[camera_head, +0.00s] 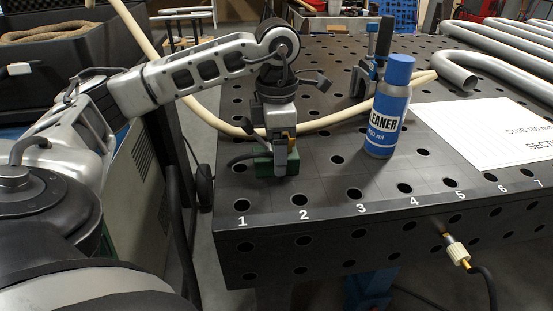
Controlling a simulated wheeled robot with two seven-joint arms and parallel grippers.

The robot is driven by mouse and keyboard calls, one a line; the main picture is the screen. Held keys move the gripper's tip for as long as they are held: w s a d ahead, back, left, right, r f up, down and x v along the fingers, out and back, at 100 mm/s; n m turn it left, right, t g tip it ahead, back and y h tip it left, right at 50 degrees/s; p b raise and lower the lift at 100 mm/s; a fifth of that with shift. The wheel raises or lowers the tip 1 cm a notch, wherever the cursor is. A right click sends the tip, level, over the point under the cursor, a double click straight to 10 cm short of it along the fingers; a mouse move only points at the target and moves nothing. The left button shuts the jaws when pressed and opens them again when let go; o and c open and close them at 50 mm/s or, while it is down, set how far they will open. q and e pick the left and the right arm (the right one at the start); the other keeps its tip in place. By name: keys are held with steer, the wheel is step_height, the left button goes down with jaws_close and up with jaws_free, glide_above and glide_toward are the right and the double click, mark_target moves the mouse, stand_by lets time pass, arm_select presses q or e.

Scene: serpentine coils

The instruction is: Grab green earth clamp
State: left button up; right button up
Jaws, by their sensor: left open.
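The green earth clamp (262,168) sits on the dark perforated table near its front left, behind the numbers 1 and 2. A black cable runs from its left side. My left gripper (281,158) points down from above, with its fingers at the clamp and partly covering it. It is open; I cannot tell whether the fingers touch the clamp. My right gripper is out of view.
A blue-and-white cleaner bottle (388,110) stands right of the clamp, with a blue-and-black clamp tool (372,62) behind it. A beige hose (330,121) crosses behind my gripper. White paper (485,130) and grey pipe coils (505,62) lie at right.

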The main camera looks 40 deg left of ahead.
arm_select(q)
jaws_close()
stand_by(0.3)
